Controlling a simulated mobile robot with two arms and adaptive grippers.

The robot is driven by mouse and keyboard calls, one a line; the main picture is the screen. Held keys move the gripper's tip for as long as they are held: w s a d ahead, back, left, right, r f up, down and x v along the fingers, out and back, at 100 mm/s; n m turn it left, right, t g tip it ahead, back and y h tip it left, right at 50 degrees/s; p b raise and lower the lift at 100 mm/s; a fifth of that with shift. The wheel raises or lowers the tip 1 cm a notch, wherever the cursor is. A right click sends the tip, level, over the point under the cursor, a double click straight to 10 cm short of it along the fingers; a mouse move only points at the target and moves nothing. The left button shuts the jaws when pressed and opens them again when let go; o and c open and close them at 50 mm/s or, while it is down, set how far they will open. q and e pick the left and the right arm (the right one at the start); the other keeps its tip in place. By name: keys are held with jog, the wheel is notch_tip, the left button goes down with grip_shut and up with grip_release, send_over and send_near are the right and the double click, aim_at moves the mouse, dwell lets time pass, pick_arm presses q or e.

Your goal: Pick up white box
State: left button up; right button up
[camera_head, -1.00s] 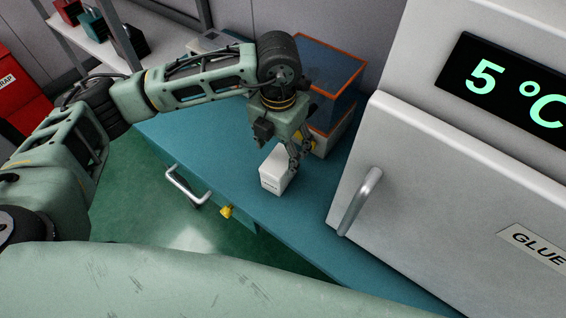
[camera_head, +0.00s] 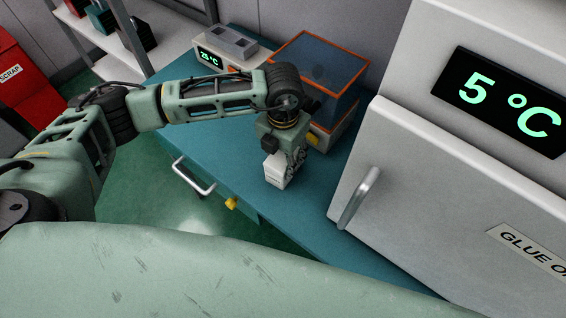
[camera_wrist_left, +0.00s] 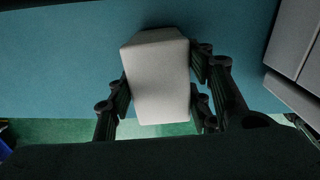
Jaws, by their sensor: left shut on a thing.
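The white box (camera_head: 277,171) is a small upright block at the teal bench, left of the white fridge. In the left wrist view the white box (camera_wrist_left: 158,78) sits between the two dark fingers, with a finger against each side. My left gripper (camera_head: 284,163) is shut on it from above. In the left wrist view the left gripper (camera_wrist_left: 161,90) covers only the box's sides. I cannot tell whether the box touches the bench top. My right gripper is not in view.
The teal bench (camera_head: 240,185) has free room left of the box. A white fridge (camera_head: 420,165) with a handle (camera_head: 359,198) stands to the right. An orange-edged blue bin (camera_head: 322,65) and a unit with a display (camera_head: 226,48) stand behind. A drawer handle (camera_head: 192,178) juts out in front.

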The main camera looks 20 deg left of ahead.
pick_arm(q)
jog(key=c, duration=0.6)
jog(key=shift+r, duration=0.1)
